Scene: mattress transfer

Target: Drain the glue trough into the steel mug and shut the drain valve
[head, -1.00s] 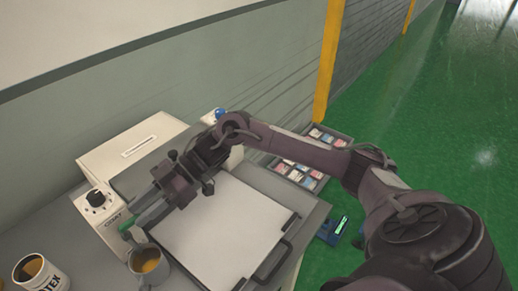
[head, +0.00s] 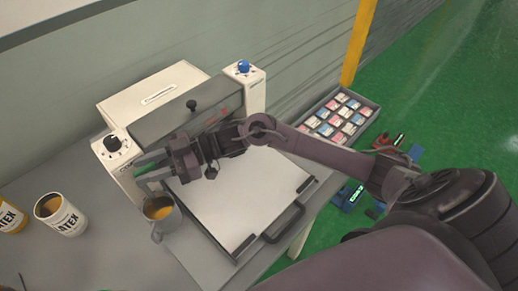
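The glue machine has a grey trough housing (head: 185,118) between two cream end blocks. The steel mug (head: 165,222) stands at its front left corner with amber liquid inside. A small piece of a green handle, probably the drain valve (head: 142,179), shows beside the left end block, just above the mug. My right gripper (head: 140,166) is at that end, above and behind the mug. Its two fingers point left, spread apart. The lower finger is close to the green handle and partly hides it; I cannot tell whether they touch. My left gripper is out of view.
A black dial (head: 116,144) tops the left end block and a blue knob (head: 244,66) the right one. A white sheet lies on a handled tray (head: 295,214). Labelled cans (head: 62,216) stand at left. The front left tabletop is clear.

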